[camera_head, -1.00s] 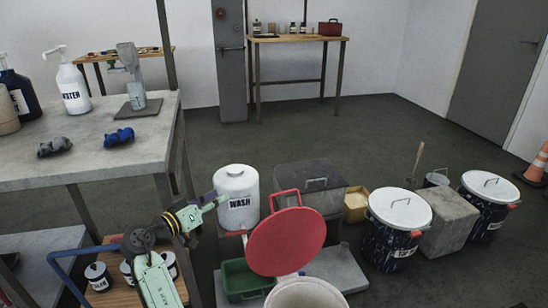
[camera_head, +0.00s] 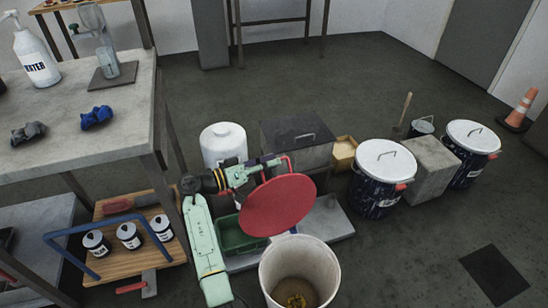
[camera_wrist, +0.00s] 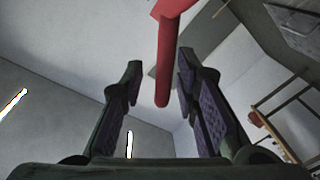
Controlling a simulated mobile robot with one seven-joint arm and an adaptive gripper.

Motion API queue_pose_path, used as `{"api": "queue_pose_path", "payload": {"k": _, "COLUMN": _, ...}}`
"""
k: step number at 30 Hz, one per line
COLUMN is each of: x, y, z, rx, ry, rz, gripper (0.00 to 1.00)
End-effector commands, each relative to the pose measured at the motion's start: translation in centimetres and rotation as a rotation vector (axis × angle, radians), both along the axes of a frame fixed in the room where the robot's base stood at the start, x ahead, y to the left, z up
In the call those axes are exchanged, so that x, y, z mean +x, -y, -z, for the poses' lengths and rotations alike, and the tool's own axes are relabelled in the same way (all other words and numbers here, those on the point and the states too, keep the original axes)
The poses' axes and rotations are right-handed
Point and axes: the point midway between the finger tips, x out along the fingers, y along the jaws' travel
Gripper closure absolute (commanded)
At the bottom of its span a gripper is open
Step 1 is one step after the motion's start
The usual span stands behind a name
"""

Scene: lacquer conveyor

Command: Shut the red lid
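The red lid (camera_head: 278,206) is a round disc standing raised and tilted above the far rim of a white bucket (camera_head: 300,252). The bucket's mouth is open, with something yellowish at the bottom. The lid's red loop handle (camera_head: 267,174) is at its upper left, partly hidden by my gripper. My gripper (camera_head: 275,163) is at the lid's upper edge, beside the handle. In the wrist view my gripper (camera_wrist: 160,78) has its fingers wide apart, with a red bar (camera_wrist: 164,70) of the handle showing between them. I cannot see contact with either finger.
A dark lidded box (camera_head: 298,140) is behind the red lid. A drum with a white lid (camera_head: 385,156) stands to the right.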

Motion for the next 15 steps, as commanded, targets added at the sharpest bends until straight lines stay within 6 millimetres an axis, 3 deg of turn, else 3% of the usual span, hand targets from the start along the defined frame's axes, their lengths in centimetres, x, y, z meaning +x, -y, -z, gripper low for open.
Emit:
{"api": "queue_pose_path", "payload": {"k": 6, "x": 0.7, "y": 1.5, "z": 0.0, "rx": 0.000, "ry": 0.000, "rz": 0.000, "gripper": 0.72}}
{"api": "queue_pose_path", "payload": {"k": 15, "x": 0.7, "y": 1.6, "z": 0.1, "rx": 0.000, "ry": 0.000, "rz": -0.001, "gripper": 0.74}}
